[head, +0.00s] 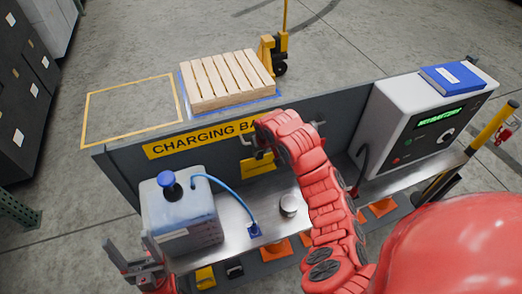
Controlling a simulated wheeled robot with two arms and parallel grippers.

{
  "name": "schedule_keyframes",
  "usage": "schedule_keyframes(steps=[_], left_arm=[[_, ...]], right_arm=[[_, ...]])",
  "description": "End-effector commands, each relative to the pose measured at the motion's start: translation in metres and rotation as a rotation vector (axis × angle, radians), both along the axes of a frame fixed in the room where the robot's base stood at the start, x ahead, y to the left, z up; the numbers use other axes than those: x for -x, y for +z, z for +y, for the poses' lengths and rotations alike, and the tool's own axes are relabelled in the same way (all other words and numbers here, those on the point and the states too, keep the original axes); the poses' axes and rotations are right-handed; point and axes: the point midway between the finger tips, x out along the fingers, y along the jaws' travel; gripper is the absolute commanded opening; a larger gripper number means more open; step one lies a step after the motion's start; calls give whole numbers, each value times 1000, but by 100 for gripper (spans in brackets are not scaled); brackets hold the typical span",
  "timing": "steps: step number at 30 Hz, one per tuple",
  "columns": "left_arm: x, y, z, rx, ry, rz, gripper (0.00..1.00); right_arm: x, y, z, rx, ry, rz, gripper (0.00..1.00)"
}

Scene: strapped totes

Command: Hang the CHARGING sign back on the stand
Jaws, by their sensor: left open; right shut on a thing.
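A small yellow sign (258,165) with dark marks shows in front of the grey back panel, partly covered by my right arm. I cannot read its text. My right gripper (256,141) is at the sign's upper edge, shut on it; its fingers are mostly hidden by my red wrist. I cannot tell whether the sign touches the panel or a hook. A larger yellow strip (185,144) reading "CHARGING BA", its end hidden by my arm, is on the panel above. My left gripper (130,258) is open and empty at the lower left, beside the bench.
A jug with a blue cap (178,212) and blue hose stands at the bench's left. A small metal cylinder (289,205) stands mid-shelf. A grey charger box (420,125) carries a blue book (452,77). A wooden pallet (227,80) lies behind the panel.

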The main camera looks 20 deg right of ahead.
Motion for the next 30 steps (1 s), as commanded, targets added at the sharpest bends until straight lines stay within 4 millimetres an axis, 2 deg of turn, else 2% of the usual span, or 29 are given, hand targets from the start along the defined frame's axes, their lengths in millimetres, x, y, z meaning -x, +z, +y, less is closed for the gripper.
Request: schedule_keyframes(steps=[11,12,17,26,30], left_arm=[[0,-1,0,0,0,0,71],[0,-1,0,0,0,0,71],[0,-1,0,0,0,0,71],[0,-2,0,0,0,0,71],[0,-5,0,0,0,0,71]], right_arm=[[0,-2,0,0,0,-1,0],[0,-2,0,0,0,-1,39],[0,-2,0,0,0,-1,68],[0,-2,0,0,0,-1,69],[2,5,0,-2,0,-5,69]])
